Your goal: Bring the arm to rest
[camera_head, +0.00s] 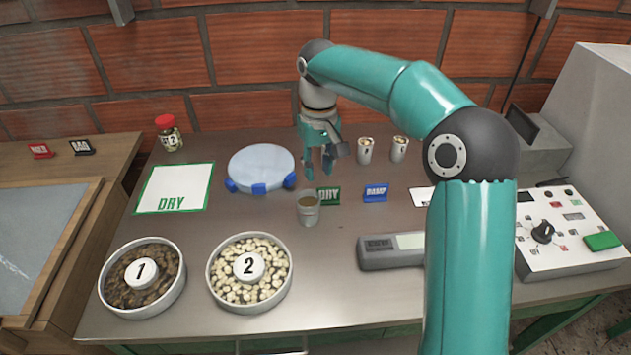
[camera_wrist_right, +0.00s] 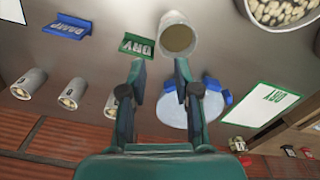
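My right arm reaches in from the lower right of the head view and bends over the table. My right gripper (camera_head: 319,172) points down above the table, behind the small grey cup (camera_head: 308,210) with brownish contents. In the right wrist view, the gripper (camera_wrist_right: 160,72) has its two fingers apart with nothing between them. The cup (camera_wrist_right: 180,35) stands upright beyond the fingertips, apart from them. The green DRY sign (camera_wrist_right: 137,45) stands beside the cup. My left gripper is not in view.
A white round disc with blue feet (camera_head: 261,168) lies left of the gripper. Small filled cups (camera_head: 365,150) stand right of it. Bowls 1 (camera_head: 108,290) and 2 (camera_head: 216,285) are in front. A grey device (camera_head: 375,255) and a control panel (camera_head: 570,255) are at right.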

